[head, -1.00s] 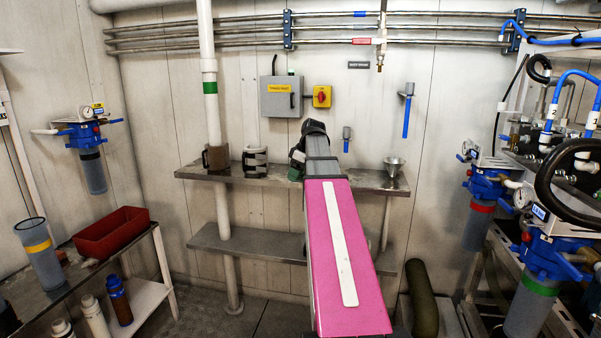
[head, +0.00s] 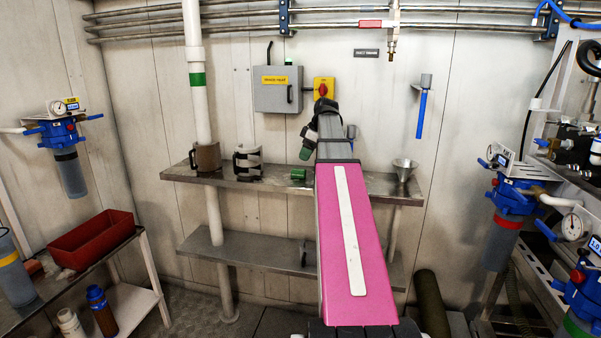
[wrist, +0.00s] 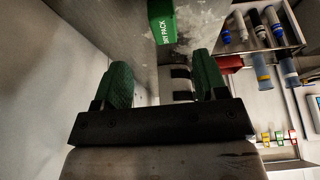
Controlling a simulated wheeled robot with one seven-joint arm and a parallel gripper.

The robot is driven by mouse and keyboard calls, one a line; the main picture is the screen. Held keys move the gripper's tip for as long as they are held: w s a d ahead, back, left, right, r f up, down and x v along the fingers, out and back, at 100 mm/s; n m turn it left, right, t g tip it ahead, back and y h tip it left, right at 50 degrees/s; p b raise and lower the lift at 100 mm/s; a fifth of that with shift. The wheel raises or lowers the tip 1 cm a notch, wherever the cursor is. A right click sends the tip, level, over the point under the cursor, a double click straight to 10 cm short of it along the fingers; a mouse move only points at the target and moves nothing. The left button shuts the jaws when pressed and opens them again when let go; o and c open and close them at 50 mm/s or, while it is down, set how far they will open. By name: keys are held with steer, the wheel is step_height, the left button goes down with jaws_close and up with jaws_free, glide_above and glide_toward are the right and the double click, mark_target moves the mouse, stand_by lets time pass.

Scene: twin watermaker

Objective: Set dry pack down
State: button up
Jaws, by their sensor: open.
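The dry pack (head: 298,174) is a small green block on the upper steel shelf (head: 335,178), right of the striped mug. In the wrist view the dry pack (wrist: 162,24), with white lettering, lies beyond the fingertips, apart from them. My gripper (head: 305,154) is above the pack, slightly to its right, with a clear gap. In the wrist view my gripper (wrist: 162,78) has its two green fingers spread wide with nothing between them.
A brown mug (head: 207,157) and a black-and-white mug (head: 247,161) stand left of the pack. A metal funnel (head: 404,169) is at the shelf's right end. A grey box (head: 278,90) hangs on the wall above. A red bin (head: 92,240) is on the left bench.

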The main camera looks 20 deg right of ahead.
mark_target(299, 170)
steer(key=shift+s+a+x, duration=0.1)
steer(key=shift+x, duration=1.75)
steer(key=shift+s+a+x, duration=0.1)
steer(key=shift+x, duration=1.8)
steer(key=shift+r, duration=0.1)
steer(key=c, duration=1.1)
